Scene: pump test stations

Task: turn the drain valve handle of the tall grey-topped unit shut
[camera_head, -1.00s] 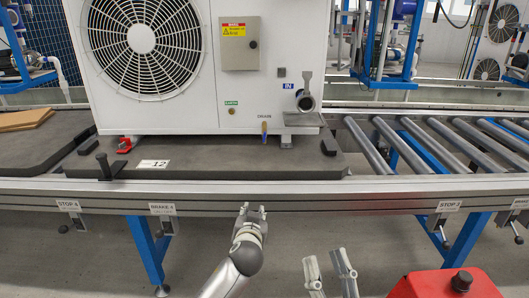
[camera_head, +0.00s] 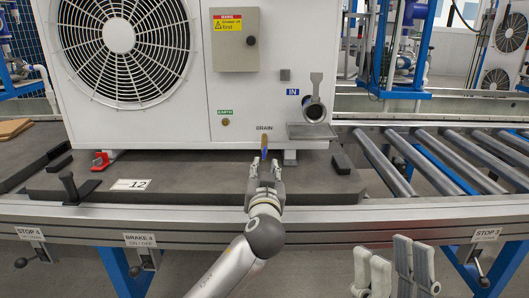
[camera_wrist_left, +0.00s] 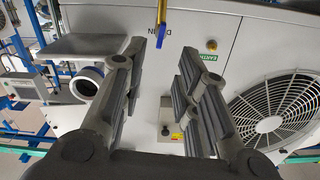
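The white unit (camera_head: 255,85) with a large fan grille stands on a dark pallet; its top is out of view. Its drain valve handle (camera_head: 264,146), blue with a yellow part above, points down below the DRAIN label. My left gripper (camera_head: 265,170) is just in front of and below the handle, partly overlapping its lower end. In the left wrist view the handle (camera_wrist_left: 162,28) shows at the top, between the lines of the open fingers (camera_wrist_left: 160,85); I see no contact. My right gripper (camera_head: 393,265) is open and empty, low in front of the conveyor.
An open-mouthed IN port (camera_head: 314,110) with a small grey shelf juts out right of the valve. A black lever (camera_head: 75,188) stands at the pallet's left front. The conveyor's front rail (camera_head: 400,212) runs below my left gripper. Bare rollers (camera_head: 440,160) lie to the right.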

